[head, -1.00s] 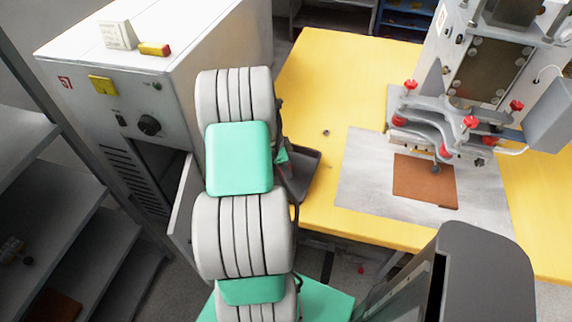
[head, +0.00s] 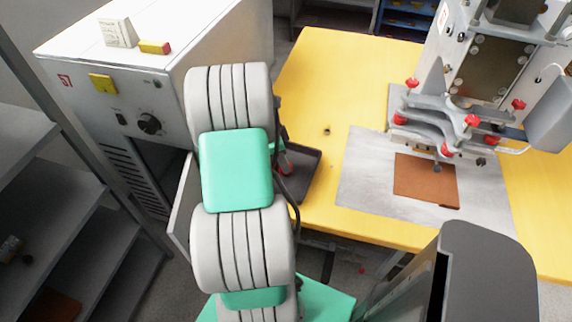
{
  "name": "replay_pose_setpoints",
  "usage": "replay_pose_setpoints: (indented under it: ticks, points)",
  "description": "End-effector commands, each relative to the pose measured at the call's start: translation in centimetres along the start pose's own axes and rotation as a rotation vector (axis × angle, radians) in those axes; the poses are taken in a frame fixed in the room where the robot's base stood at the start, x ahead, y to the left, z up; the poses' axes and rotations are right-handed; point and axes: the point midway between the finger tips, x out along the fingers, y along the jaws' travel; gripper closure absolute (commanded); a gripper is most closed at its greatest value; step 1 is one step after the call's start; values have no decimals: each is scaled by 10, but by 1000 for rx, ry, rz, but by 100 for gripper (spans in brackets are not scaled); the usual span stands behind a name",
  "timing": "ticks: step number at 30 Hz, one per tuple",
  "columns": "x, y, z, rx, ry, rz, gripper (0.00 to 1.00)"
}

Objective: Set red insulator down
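A flat reddish-brown sheet (head: 426,180) lies on the grey metal plate (head: 365,180) under the press; I cannot tell whether it is the red insulator. A small red bit (head: 286,168) shows beside my arm, over the dark tray (head: 301,178) at the left edge of the yellow table; it is too small and too covered to identify. My white and green arm reaches forward at the left of the table. My gripper is hidden behind the arm, so its fingers and anything in them do not show.
The yellow table (head: 315,80) has free room left of the plate. The press (head: 450,120) with red knobs stands at the right. A white cabinet (head: 200,40) carries a red and yellow block (head: 155,47). Grey shelves (head: 60,225) stand at the left.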

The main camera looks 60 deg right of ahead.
Motion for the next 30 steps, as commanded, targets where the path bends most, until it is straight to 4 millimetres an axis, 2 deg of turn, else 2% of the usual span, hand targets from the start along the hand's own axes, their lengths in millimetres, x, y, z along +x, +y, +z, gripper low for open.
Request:
replay_pose_setpoints:
  ticks: [3, 6, 9, 14, 16, 17, 19, 20, 21, 22, 23, 24, 26, 27, 30]
  points:
    - [-32, -1, 1, 0, 0, -5, 42]
    - [-53, -1, 1, -1, -1, -4, 42]
    - [-68, 0, 1, -1, -1, -1, 42]
    - [-76, 0, 2, -9, -1, -2, 42]
    - [-87, -1, 17, -83, -8, -23, 42]
    - [-96, -1, 30, -145, -13, -40, 42]
    - [-126, 4, 74, -374, -30, -101, 42]
    - [-142, 10, 99, -506, -38, -136, 42]
    - [-163, 24, 135, -705, -47, -188, 42]
    - [-180, 39, 162, -869, -52, -232, 42]
    - [-196, 57, 189, -1037, -54, -279, 42]
    - [-213, 84, 221, -1264, -54, -341, 42]
    - [-233, 131, 261, -1592, -47, -436, 42]
    - [-242, 162, 281, -1792, -38, -497, 42]
    - [-250, 224, 309, -2165, -11, -617, 42]
